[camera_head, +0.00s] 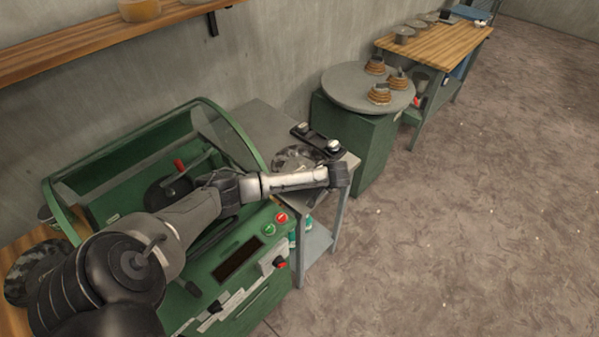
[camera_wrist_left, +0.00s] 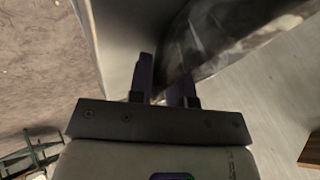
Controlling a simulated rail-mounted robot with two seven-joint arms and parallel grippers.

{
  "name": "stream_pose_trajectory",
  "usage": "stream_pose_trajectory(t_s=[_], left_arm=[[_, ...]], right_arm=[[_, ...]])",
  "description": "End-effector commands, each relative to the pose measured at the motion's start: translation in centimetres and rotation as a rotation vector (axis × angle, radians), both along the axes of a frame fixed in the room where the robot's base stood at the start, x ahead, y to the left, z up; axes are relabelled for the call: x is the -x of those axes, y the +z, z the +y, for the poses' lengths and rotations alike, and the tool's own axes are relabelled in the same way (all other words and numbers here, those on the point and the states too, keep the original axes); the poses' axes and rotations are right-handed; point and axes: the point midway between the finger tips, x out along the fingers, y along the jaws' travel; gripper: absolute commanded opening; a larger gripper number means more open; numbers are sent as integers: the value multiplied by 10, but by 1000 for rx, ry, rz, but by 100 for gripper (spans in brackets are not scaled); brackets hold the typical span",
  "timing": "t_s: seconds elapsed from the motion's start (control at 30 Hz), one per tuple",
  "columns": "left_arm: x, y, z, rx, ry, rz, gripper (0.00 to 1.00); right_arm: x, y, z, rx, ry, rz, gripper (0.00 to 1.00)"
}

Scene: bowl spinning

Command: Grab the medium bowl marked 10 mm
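A shiny mottled metal bowl or disc (camera_head: 287,155) lies on the grey side table (camera_head: 255,118); no 10 mm mark is readable. In the left wrist view, a large reflective curved metal piece (camera_wrist_left: 225,42) crosses beside the fingers. My left gripper (camera_wrist_left: 162,78) has its two dark fingers apart, with the metal edge at the gap; I cannot tell whether they touch it. In the head view my left arm reaches over the green machine, its end (camera_head: 338,178) at the table's front right, fingertips hidden. My right gripper is out of view.
A dark stand (camera_head: 320,143) with small silver pieces is on the side table. The green machine (camera_head: 245,262) with a raised clear guard stands under my left arm. Behind are a round grey table (camera_head: 345,88) and a wooden bench (camera_head: 440,42). The floor at right is clear.

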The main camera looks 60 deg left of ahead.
Motion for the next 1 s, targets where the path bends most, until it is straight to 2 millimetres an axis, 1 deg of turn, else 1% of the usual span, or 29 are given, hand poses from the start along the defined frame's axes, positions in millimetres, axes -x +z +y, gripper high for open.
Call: stream_pose_trajectory(t_s=[0.27, 0.47, 1.0], left_arm=[[0, -1, 1, 0, -1, -1, 18], [0, -1, 1, 0, -1, -1, 0], [0, -2, 1, 0, -1, 1, 0]], right_arm=[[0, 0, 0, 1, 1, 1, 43], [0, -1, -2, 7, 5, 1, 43], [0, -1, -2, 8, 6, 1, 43]])
